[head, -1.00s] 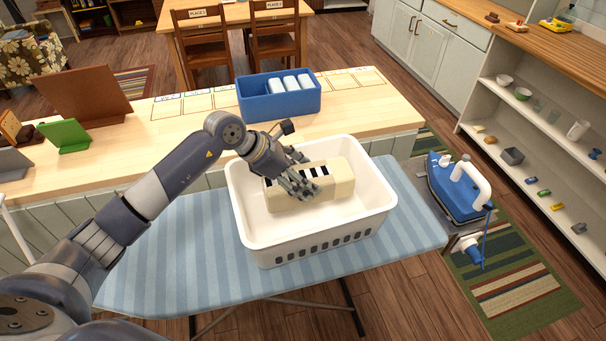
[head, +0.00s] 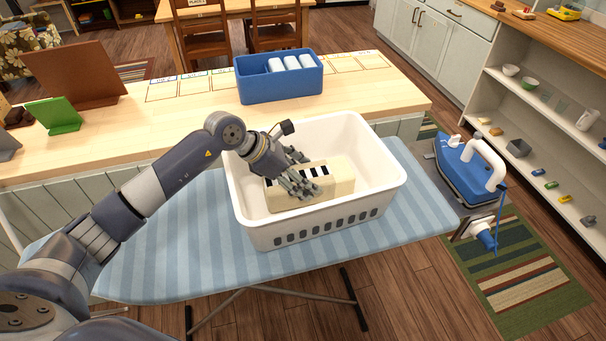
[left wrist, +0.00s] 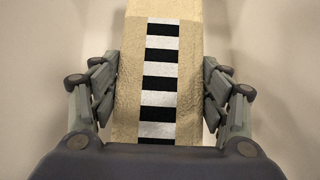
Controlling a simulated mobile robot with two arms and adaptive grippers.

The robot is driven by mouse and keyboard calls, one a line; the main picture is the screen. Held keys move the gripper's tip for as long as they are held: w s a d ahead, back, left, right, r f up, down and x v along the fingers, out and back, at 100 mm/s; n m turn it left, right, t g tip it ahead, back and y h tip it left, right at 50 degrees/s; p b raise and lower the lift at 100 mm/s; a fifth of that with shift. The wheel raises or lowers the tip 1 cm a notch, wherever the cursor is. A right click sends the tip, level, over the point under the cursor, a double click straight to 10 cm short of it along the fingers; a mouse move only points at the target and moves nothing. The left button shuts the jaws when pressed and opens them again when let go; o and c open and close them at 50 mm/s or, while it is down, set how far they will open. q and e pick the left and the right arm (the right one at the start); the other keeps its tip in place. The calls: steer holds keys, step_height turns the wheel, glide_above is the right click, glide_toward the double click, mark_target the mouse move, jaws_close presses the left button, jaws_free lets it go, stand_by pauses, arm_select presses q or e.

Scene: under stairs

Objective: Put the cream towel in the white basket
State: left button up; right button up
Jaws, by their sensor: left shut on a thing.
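The cream towel (head: 340,178) is a folded block with a black and white striped band. It lies inside the white basket (head: 318,225), low between the walls. My left gripper (head: 300,182) reaches down into the basket and is shut on the towel. In the left wrist view the fingers press on both sides of the towel (left wrist: 128,95), with the striped band between them. Whether the towel touches the basket floor is hard to tell. My right gripper is not in view.
The basket stands on a blue striped ironing board (head: 170,245). A blue iron (head: 468,175) rests at the board's right end. Behind is a wooden counter (head: 200,120) with a blue bin (head: 280,85) holding white rolls. Shelves (head: 540,110) stand at the right.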

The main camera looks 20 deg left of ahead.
arm_select(q)
steer(key=shift+f+b, duration=0.3)
steer(key=shift+f, duration=0.1)
stand_by(0.3)
steer(key=o, duration=1.6)
